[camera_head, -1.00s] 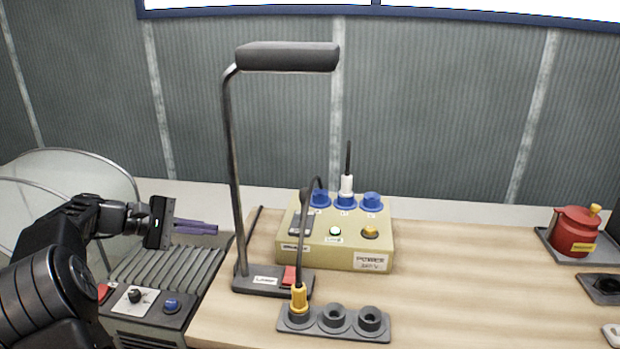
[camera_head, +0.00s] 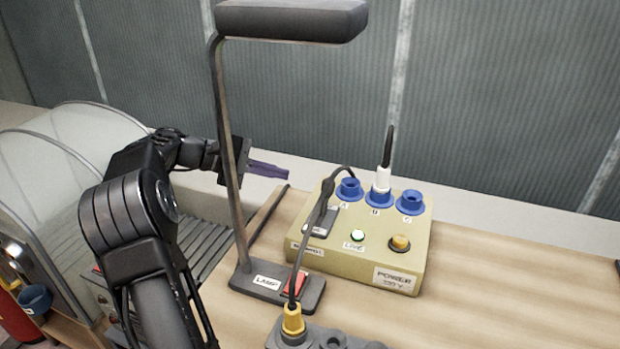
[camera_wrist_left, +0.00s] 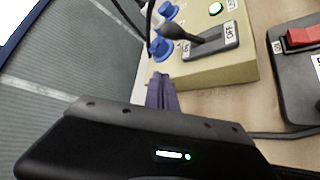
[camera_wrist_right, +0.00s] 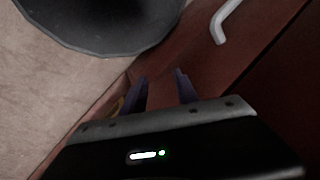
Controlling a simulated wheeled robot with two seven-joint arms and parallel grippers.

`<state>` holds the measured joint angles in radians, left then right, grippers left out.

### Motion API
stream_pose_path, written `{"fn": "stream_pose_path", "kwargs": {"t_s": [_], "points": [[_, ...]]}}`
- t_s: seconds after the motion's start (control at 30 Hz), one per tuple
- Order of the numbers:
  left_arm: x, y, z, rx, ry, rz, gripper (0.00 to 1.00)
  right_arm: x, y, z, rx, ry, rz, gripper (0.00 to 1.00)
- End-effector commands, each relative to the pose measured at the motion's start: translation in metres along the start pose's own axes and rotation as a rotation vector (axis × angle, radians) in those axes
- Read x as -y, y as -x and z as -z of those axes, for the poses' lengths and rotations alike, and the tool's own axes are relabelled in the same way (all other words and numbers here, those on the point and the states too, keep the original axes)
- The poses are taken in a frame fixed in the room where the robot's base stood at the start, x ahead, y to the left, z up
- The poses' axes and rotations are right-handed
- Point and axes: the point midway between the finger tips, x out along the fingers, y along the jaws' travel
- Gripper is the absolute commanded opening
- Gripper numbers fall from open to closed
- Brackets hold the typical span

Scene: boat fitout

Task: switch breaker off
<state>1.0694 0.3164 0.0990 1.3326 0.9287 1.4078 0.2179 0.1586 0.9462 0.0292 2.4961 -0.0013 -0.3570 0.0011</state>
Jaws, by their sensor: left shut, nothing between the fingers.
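The beige power box (camera_head: 340,255) stands on the bench. Its breaker (camera_wrist_left: 212,42) is a dark lever on a grey plate marked ON and OFF; in the left wrist view the lever leans toward the ON end. In the head view the breaker plate (camera_head: 320,222) is partly hidden by a cable. The green LIVE light (camera_head: 358,236) looks lit. My left gripper (camera_head: 268,170) is shut and empty, behind the lamp post and left of the box, apart from it. Its fingers (camera_wrist_left: 162,92) point toward the box. My right gripper (camera_wrist_right: 162,88) shows only in its wrist view, fingers apart.
The lamp (camera_head: 228,160), with a red switch (camera_head: 295,285) on its base, stands between the head camera and my left gripper. A white plug (camera_head: 381,178) and cable rise from a blue socket. A grey socket strip (camera_head: 355,343) holds a yellow plug (camera_head: 293,320).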

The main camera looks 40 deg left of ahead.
Motion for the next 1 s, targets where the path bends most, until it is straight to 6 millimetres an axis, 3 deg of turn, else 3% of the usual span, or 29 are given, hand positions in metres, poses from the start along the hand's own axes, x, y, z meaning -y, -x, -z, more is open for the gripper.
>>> {"fn": "stream_pose_path", "kwargs": {"t_s": [0.27,0.67,0.8,1.0], "points": [[0.0,-0.024,-0.001,0.004,0.0,0.001,0.0,0.0,-0.001,0.0,-0.001,0.0,0.0,0.36],[-0.001,-0.101,-0.002,0.004,0.0,0.001,0.0,0.005,0.012,0.0,0.0,0.0,0.0,0.36],[-0.002,-0.091,-0.023,-0.001,0.0,0.001,0.0,0.007,0.017,0.0,0.0,0.0,0.0,0.36],[0.0,-0.086,-0.037,0.0,0.0,0.0,0.0,0.008,0.02,0.0,0.001,0.0,0.0,0.36]]}}
